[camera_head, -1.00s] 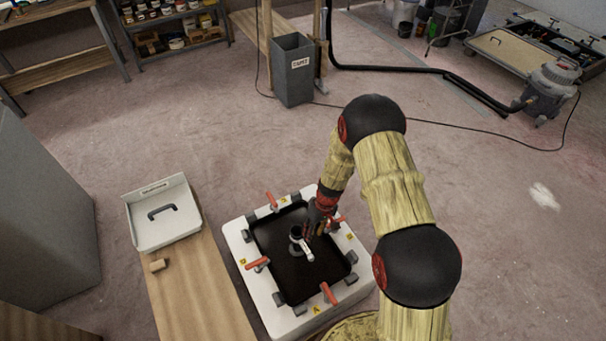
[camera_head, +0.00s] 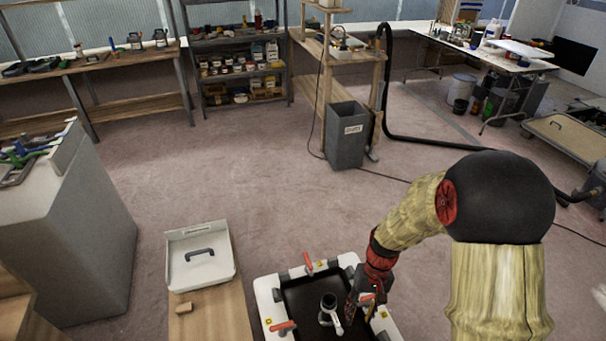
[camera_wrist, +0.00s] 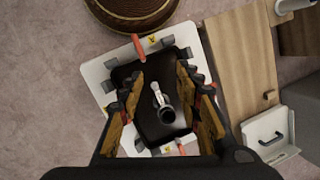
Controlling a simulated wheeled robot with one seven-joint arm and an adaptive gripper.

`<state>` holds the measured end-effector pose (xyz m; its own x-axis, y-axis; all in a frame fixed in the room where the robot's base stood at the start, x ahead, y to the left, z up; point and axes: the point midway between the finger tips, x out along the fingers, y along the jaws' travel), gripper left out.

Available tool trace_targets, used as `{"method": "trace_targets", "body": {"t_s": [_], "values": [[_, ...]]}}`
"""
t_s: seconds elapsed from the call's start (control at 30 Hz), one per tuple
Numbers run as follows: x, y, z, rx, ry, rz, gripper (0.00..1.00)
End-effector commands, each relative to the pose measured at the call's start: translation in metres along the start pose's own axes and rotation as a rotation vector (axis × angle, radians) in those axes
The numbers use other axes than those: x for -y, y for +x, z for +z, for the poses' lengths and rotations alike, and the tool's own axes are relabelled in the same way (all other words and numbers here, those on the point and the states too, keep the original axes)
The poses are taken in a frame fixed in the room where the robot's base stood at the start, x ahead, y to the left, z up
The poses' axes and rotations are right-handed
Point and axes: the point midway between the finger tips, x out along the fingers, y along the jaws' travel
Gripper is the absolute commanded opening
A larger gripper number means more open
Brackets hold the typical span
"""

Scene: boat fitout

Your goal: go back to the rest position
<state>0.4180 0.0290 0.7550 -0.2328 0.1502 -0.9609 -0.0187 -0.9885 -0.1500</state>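My gripper (camera_head: 362,298) is over the right part of a black panel (camera_head: 303,298) in a white clamping frame (camera_head: 268,310). In the wrist view, the fingers of my gripper (camera_wrist: 160,76) are spread wide, with nothing held between them. Below them the black panel (camera_wrist: 146,128) shows, with a grey and white metal fitting (camera_wrist: 161,98) standing on it. The fitting shows in the head view too (camera_head: 329,312), left of my gripper and apart from it. Red-handled clamps (camera_head: 308,262) line the frame. The lower edge of the frame is cut off in the head view.
A white tray with a dark handle (camera_head: 200,282) and a small wooden block (camera_head: 183,308) are on a wooden bench (camera_head: 225,315) left of the frame. A grey cabinet (camera_head: 85,255) stands farther left, a grey bin (camera_head: 346,148) behind. The floor between is clear.

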Motion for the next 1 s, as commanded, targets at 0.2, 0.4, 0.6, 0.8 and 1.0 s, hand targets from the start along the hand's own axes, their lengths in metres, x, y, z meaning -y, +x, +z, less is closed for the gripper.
{"method": "trace_targets", "body": {"t_s": [0.2,0.4,0.6,0.8,1.0], "values": [[0.005,-0.086,0.045,-0.092,0.022,0.046,0.35],[0.006,-0.146,0.088,-0.197,0.03,0.085,0.35],[0.007,-0.196,0.131,-0.327,0.021,0.12,0.35],[0.009,-0.24,0.166,-0.491,-0.01,0.148,0.35],[0.016,-0.28,0.189,-0.652,-0.029,0.152,0.35]]}}
